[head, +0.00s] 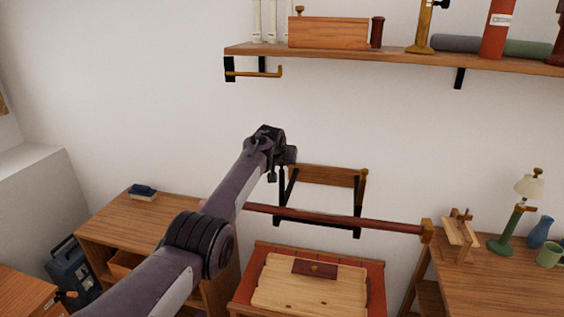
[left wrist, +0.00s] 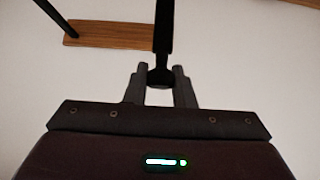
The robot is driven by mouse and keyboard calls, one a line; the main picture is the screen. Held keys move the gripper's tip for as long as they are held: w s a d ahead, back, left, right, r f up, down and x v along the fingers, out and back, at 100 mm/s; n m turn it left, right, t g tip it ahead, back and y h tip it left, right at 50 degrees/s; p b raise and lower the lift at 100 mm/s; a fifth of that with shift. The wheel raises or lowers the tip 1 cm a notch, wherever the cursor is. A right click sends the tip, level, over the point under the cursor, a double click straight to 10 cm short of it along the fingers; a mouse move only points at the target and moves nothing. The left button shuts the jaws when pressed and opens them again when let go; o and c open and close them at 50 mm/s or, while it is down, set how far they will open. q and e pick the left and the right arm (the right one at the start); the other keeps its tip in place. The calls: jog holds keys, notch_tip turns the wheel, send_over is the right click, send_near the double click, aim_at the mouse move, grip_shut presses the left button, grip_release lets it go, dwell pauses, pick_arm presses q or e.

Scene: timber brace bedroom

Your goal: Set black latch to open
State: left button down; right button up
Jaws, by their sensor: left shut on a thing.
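A wooden wall board (head: 327,175) has two black arms, a right one (head: 357,208) and a left one partly hidden by my arm. My left gripper (head: 278,176) is at the board's left end, with its fingers pointing down. In the left wrist view, its two grey fingers (left wrist: 162,77) are closed around the rounded end of a black bar (left wrist: 163,38), which looks like the black latch. The bar runs upward past the wooden board (left wrist: 110,33). A second black arm (left wrist: 55,18) shows at the upper left. My right gripper is out of view.
A red-brown rod (head: 345,219) crosses just below the board, ending at a wooden block on the right. A wooden chest (head: 310,288) stands beneath. A shelf (head: 400,57) with several objects hangs above. A desk with a lamp (head: 508,225) stands at the right. The wall between is bare.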

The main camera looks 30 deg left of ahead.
pick_arm(q)
jog(key=c, duration=1.6)
grip_release()
jog(key=o, duration=0.3)
jog(key=shift+w+f, duration=0.15)
jog(key=shift+w, duration=0.05)
jog(key=shift+s, duration=0.15)
jog(key=shift+b+v, duration=1.35)
jog(key=shift+v, duration=2.45)
